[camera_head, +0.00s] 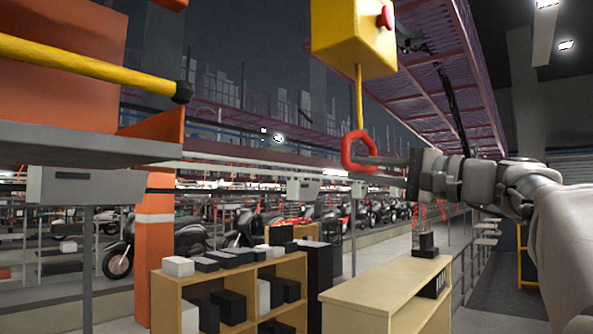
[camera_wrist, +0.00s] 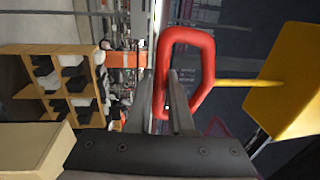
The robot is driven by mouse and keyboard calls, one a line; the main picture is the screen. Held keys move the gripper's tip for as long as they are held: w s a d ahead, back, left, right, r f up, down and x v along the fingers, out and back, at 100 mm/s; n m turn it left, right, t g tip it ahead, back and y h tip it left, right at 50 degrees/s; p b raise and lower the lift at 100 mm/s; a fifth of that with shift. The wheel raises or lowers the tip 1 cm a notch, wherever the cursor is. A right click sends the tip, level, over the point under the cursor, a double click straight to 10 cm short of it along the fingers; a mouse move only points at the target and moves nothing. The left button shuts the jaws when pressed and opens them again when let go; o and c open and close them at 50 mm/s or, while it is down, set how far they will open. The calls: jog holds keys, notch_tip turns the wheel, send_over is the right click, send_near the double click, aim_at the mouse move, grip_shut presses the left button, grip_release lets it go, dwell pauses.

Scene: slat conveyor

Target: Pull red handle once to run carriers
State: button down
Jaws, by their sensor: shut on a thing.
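The red handle (camera_head: 346,152) is a ring-shaped loop hanging from a yellow rod (camera_head: 359,98) below a yellow box (camera_head: 350,38) with a red button on its side. My gripper (camera_head: 372,161) reaches in from the right and its fingers are at the lower part of the loop. In the wrist view the red handle (camera_wrist: 165,60) appears turned sideways, with the rod running right to the yellow box (camera_wrist: 285,85). My gripper's fingers (camera_wrist: 172,100) are shut on one side of the loop, which partly hides them.
A wooden shelf unit (camera_head: 228,271) with black and white boxes and a wooden cabinet (camera_head: 375,298) stand below. An orange post (camera_head: 154,250) and a yellow bar (camera_head: 90,62) are at left. Parked motorcycles (camera_head: 172,240) stand behind. Purple mesh structure (camera_head: 440,60) runs overhead.

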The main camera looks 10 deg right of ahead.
aim_at(363, 136)
jog(key=shift+r+p, duration=2.35)
jog(key=shift+r, duration=0.6)
jog(key=c, duration=0.8)
grip_release()
jog(key=b+v, duration=0.1)
jog(key=v, duration=0.8)
